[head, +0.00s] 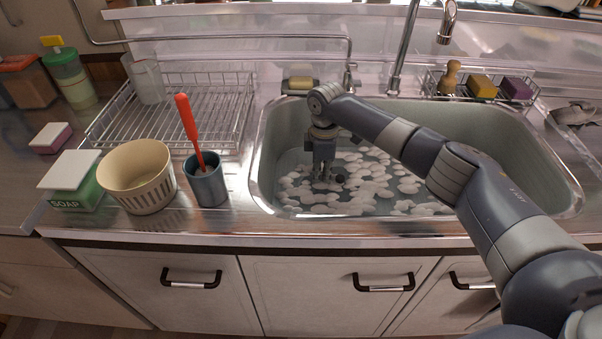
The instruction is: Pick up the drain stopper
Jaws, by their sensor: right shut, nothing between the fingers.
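My right gripper (325,177) points down into the sink (480,118), with its fingertips low among the white suds (365,180). It is shut and holds nothing. A small dark round thing shows beside its fingertips; I cannot tell whether it is the drain stopper or a part of my gripper. No drain stopper can be made out for certain, and the suds cover much of the sink floor. My left gripper does not show.
A wire dish rack (205,110) stands left of the sink. A cream basket (143,182), a blue-grey cup (207,185) with a red-handled tool and a green soap box (85,195) stand on the counter. A faucet (404,45) rises behind the sink. A wire caddy holds sponges (481,86).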

